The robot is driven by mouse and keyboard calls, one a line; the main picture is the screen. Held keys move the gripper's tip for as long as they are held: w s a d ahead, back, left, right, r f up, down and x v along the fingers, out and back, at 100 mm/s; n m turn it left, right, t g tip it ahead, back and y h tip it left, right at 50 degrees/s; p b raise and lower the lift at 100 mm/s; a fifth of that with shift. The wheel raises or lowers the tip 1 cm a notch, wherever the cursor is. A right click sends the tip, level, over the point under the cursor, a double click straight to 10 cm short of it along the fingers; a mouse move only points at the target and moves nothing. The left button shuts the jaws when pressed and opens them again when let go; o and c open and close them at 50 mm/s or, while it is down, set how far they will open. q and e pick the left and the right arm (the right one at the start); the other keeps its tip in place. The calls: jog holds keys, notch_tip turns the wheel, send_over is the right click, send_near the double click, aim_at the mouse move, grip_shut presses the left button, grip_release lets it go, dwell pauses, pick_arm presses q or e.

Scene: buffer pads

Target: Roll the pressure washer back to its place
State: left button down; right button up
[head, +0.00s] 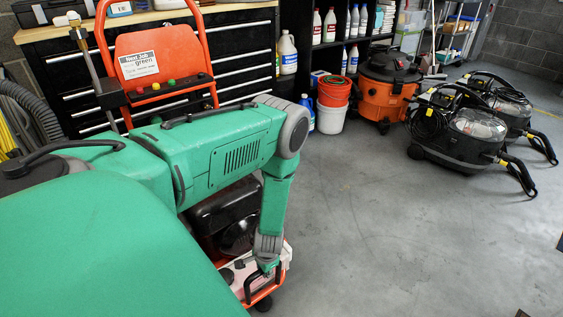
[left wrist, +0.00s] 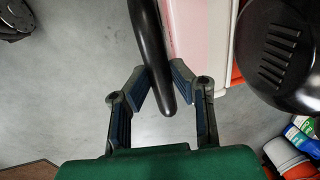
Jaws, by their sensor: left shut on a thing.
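The pressure washer (head: 138,52) stands at the left of the head view. It has an orange frame and an upright panel with coloured knobs. My green left arm hides much of its middle. Its black engine part shows below the arm, with an orange lower frame and a dark wheel. My left gripper (head: 263,271) is low at its near end, shut on a black bar handle (head: 249,290). In the left wrist view the handle (left wrist: 150,40) passes between the two fingers (left wrist: 162,80). My right gripper is not in view.
A black drawer cabinet (head: 240,50) stands behind the washer. Bottles, an orange-red bucket (head: 334,90) and an orange-black vacuum (head: 386,90) line the back. Two black carpet cleaners (head: 462,138) stand at the right. The grey floor in the middle and front right is clear.

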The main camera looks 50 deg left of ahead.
pick_arm(q)
jog(key=a+b, duration=0.1)
jog(key=a, duration=0.9)
jog(key=shift+w, duration=0.25)
jog(key=shift+r, duration=0.1)
jog(key=c, duration=1.4)
grip_release()
jog(key=shift+a, duration=0.1)
